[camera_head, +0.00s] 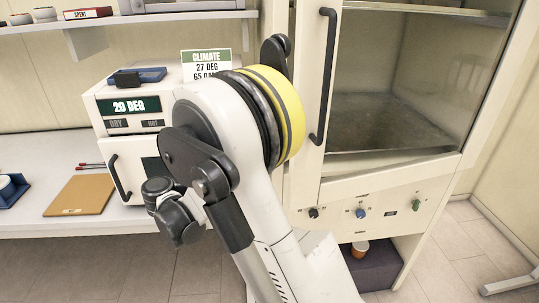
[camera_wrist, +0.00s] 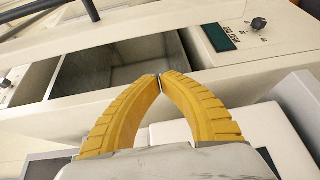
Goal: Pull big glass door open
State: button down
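The big glass door (camera_head: 390,100) is on the tall cream cabinet at the right of the head view. It looks closed, with a long black vertical handle (camera_head: 326,75) on its left frame. My gripper (camera_wrist: 160,77) shows in the wrist view as two ridged yellow fingers. They bow inward and their tips meet, with nothing seen between them. Beyond the tips are cream panels and a grey recess (camera_wrist: 120,65). The black handle is not recognisable in the wrist view. In the head view my arm stands left of the door, and my fingers cannot be made out there.
A smaller box (camera_head: 140,170) with a "20 DEG" display and black handle sits on the white counter (camera_head: 45,150), left of my arm. Knobs (camera_head: 361,213) line the panel below the door. Free floor (camera_head: 460,260) lies at the lower right.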

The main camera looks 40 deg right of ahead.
jog(key=s+d+b, duration=0.3)
jog(key=s+d, duration=0.1)
jog(key=d, duration=0.4)
jog(key=shift+g+h, duration=0.3)
jog(key=shift+d, duration=0.1)
jog(key=shift+s, duration=0.1)
